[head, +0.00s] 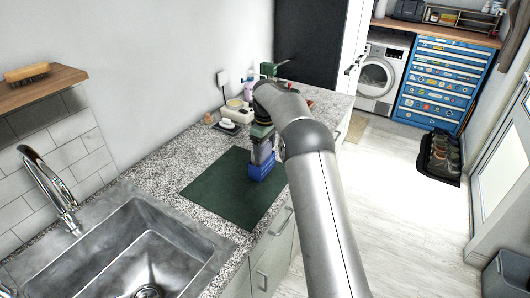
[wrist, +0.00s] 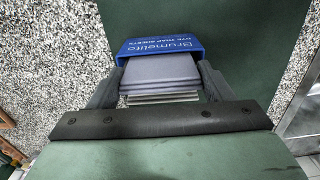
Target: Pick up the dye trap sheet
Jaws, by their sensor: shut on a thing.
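The dye trap sheet pack is a blue box (wrist: 160,46) lettered "Brumelito" and "dye trap sheets", with grey-blue sheets (wrist: 160,75) showing at its near end. In the head view the blue pack (head: 262,170) is at the right part of the dark green mat (head: 222,190). My gripper (wrist: 161,68) is shut on the pack, one finger on each side near the exposed sheets. In the head view my gripper (head: 262,145) comes down on the pack from above. I cannot tell whether the pack touches the mat.
The mat lies on a speckled counter (head: 150,160) between a steel sink (head: 130,250) at front left and several small items (head: 232,118) behind. The white wall bounds the counter at left. Open floor (head: 400,220) lies right, with a blue toolchest (head: 440,80) beyond.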

